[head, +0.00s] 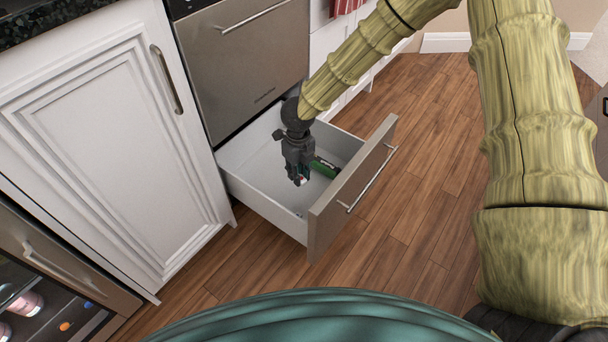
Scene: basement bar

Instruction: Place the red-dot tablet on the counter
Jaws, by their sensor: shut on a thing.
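My gripper (299,177) reaches down into the open drawer (262,190). It is shut on a small pale thing with a red spot (300,182), which fits the red-dot tablet. The fingers hide most of it, and whether it touches the drawer floor is hard to tell. The counter (40,22) shows as a dark speckled top at the upper left, above a white cabinet and higher than the drawer.
A green object (324,167) lies in the drawer just right of my gripper. The drawer's grey front (355,188) stands out over the wooden floor. A white cabinet door (105,130) is to the left. A glass-fronted cooler (50,280) is at the lower left.

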